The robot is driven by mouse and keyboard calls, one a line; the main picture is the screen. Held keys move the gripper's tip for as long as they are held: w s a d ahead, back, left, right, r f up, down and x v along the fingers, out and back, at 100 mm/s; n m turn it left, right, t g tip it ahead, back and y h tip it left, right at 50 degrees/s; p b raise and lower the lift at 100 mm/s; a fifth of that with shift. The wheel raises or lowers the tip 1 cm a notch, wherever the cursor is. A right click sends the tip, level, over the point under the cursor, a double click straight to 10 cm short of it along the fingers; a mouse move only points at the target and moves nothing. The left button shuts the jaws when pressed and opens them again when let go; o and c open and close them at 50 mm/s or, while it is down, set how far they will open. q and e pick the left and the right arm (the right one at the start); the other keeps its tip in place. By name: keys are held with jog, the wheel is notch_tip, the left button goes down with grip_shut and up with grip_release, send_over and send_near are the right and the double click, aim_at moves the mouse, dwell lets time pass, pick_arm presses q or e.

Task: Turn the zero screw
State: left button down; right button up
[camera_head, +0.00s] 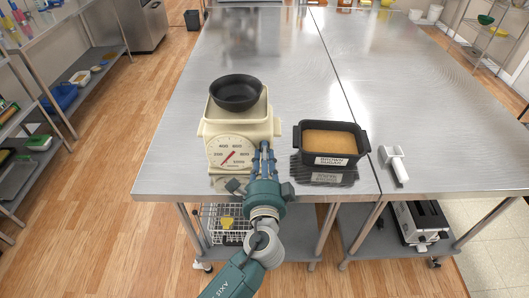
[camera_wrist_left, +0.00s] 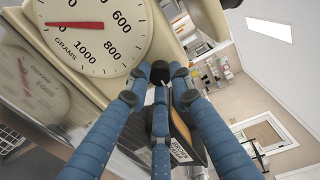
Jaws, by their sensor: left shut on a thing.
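The cream kitchen scale (camera_head: 215,129) stands near the table's front edge with a black bowl (camera_head: 236,91) on top. Its round dial (camera_head: 232,153) faces the front and has a red needle; the dial also shows large in the left wrist view (camera_wrist_left: 95,30). My left gripper (camera_head: 264,148) is at the scale's right front side, beside the dial. In the left wrist view its blue fingers (camera_wrist_left: 160,76) come together at the edge of the scale's body, shut on the zero screw. The screw is mostly hidden by the dark fingertips. My right gripper is not in view.
A black tub of brown sugar (camera_head: 331,161) stands just right of my left gripper. A white handled tool (camera_head: 394,164) lies further right. The steel table (camera_head: 290,60) is clear behind them. A wire basket (camera_head: 222,222) and a toaster (camera_head: 421,222) stand on the lower shelves.

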pick_arm(q)
jog(key=shift+f+m, duration=0.15)
jog(key=shift+m, duration=0.45)
jog(key=c, duration=1.5)
grip_release()
jog(key=shift+a, duration=0.1)
jog(key=s, duration=1.2)
jog(key=shift+r, duration=0.3)
